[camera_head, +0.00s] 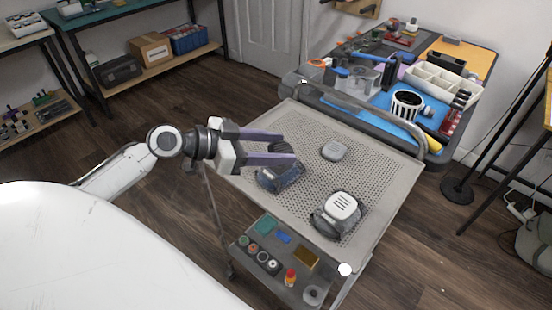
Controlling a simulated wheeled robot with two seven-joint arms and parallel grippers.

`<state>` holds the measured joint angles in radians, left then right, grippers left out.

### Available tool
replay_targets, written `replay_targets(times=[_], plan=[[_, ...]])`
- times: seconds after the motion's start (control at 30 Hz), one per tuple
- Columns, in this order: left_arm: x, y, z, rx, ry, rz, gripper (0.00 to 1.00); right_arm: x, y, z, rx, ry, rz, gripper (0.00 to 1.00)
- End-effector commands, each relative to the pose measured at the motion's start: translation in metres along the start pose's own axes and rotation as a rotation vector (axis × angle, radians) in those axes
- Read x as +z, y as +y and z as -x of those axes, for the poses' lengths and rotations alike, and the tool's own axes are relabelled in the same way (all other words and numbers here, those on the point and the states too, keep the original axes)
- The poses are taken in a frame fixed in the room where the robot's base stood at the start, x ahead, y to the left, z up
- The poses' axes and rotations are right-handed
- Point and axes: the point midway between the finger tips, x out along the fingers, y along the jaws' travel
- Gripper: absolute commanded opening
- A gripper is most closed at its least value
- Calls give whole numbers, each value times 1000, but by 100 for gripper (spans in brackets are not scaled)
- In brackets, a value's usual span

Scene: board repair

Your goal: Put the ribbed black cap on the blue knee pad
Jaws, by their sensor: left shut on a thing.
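My left gripper (288,149) comes in from the left with its purple fingers shut on the ribbed black cap (283,147). The fingers partly hide the cap. It is over the far part of the blue knee pad (283,177), which lies on the perforated top of the cart (385,178). From this angle I cannot tell whether the cap touches the pad. My right gripper is not in view.
A small grey rounded piece (335,151) lies on the cart top. A dark pad with a white slotted cap (342,206) sits nearer the front. A cluttered workbench with a blue mat (428,108) stands behind. The cart's right side is clear.

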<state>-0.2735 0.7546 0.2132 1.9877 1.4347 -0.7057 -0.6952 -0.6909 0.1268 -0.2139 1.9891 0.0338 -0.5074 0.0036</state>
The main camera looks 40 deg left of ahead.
Motion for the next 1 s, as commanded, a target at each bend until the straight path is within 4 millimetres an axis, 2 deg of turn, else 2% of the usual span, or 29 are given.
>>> replay_targets(times=[0.1, 0.2, 0.63, 0.67, 0.73, 0.77, 1.0], plan=[[19, 1, -8, 1, -2, 6, 29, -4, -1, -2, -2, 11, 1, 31], [29, 1, -12, 1, -1, 4, 29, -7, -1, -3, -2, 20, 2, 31], [36, 1, -15, 1, -1, 1, 29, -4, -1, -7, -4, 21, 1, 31], [35, 1, -14, 1, -1, 0, 53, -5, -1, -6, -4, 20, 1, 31], [34, 1, -14, 1, -1, 1, 65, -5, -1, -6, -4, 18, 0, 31], [34, 1, -14, 1, -1, 1, 69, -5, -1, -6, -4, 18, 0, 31], [34, 1, -14, 1, -1, 1, 69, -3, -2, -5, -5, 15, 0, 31]])
